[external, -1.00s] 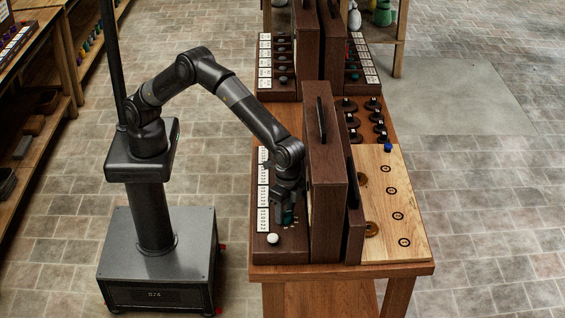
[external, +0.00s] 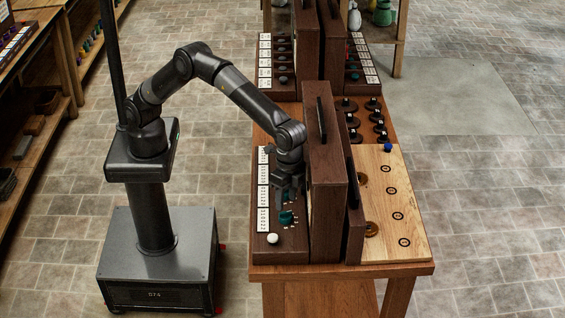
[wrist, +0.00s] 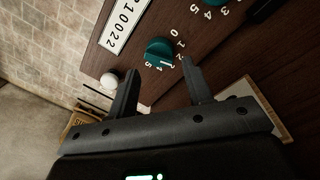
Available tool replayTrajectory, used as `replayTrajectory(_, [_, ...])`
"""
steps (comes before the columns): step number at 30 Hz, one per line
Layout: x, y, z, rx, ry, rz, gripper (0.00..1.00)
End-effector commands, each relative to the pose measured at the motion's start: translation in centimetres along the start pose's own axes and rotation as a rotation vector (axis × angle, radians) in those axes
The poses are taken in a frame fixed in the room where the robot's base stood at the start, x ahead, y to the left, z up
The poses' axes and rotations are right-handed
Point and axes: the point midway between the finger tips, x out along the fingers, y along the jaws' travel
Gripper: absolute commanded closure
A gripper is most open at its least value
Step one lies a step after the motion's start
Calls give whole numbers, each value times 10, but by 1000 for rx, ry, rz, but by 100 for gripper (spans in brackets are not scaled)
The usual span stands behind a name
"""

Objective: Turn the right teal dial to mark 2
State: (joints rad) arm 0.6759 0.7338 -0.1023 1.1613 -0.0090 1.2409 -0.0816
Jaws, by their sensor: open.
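The teal dial (external: 287,217) nearest the front of the panel (external: 262,248) is taken as the right one. In the wrist view, this dial (wrist: 158,51) sits on dark wood among white numerals, with a pale pointer line on its lower right side. The pointer seems to face the 2–3 side, but I cannot tell which mark exactly. My gripper (wrist: 160,70) is open, its fingers apart on either side of the view just below the dial, holding nothing. In the external view my gripper (external: 284,192) hangs just behind and above the dial.
A second teal dial (wrist: 213,3) is cut by the wrist view's top edge. A white knob (wrist: 109,80) and a number plate (wrist: 124,24) are near the dial. A tall dark wooden board (external: 325,200) stands close on the right of my gripper.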

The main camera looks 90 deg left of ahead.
Motion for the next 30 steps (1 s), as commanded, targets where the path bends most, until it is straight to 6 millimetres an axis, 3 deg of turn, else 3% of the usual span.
replayTrajectory(3, [-24,0,-1,0,3,0,54])
replayTrajectory(10, [-52,0,0,0,1,0,54])
replayTrajectory(30, [-56,1,0,-2,-1,2,54])
